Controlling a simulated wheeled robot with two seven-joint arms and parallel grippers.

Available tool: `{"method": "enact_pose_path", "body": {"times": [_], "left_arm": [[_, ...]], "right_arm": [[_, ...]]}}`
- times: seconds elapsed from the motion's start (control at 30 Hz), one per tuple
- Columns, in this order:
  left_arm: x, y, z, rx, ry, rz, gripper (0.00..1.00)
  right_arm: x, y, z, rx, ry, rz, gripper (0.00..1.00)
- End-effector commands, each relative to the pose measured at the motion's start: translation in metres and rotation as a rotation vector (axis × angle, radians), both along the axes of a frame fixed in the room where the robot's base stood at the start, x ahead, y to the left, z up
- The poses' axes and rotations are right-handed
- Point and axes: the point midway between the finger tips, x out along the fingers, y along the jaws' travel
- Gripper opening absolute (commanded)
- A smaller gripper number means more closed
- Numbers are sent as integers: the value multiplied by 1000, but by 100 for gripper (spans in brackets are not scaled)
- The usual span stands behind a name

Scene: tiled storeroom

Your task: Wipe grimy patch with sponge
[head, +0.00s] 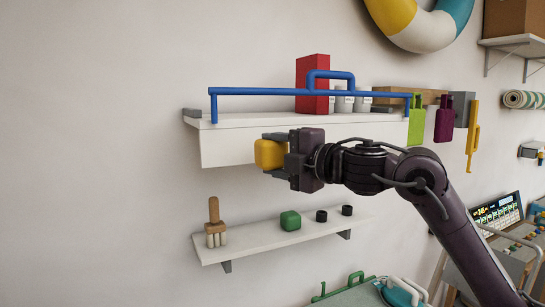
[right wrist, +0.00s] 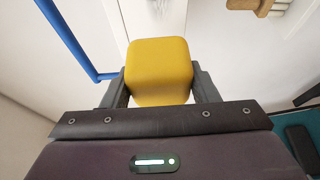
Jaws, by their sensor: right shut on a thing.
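A yellow block that looks like the sponge (head: 269,154) is held in my right gripper (head: 277,154), in front of the white face of the upper shelf (head: 230,150). The right wrist view shows the sponge (right wrist: 158,70) between the two fingers of my right gripper (right wrist: 160,90), which is shut on it. I cannot tell in the head view whether the sponge touches the shelf front. I cannot make out a grimy patch for sure; faint grey marks show beside the sponge in the right wrist view. My left gripper is not in view.
A blue rail (head: 260,91) runs along the upper shelf, before a red box (head: 312,75) and grey-white containers. The lower shelf (head: 262,242) holds a brush (head: 215,228), a green block (head: 290,220) and two dark cups. Coloured items hang at right. The left wall is bare.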

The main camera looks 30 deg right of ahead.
Motion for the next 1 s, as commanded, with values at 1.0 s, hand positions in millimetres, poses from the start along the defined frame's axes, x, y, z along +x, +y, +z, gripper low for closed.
{"method": "enact_pose_path", "body": {"times": [1.0], "left_arm": [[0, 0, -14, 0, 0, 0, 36]], "right_arm": [[-30, 1, 1, 0, -1, 0, 36]]}}
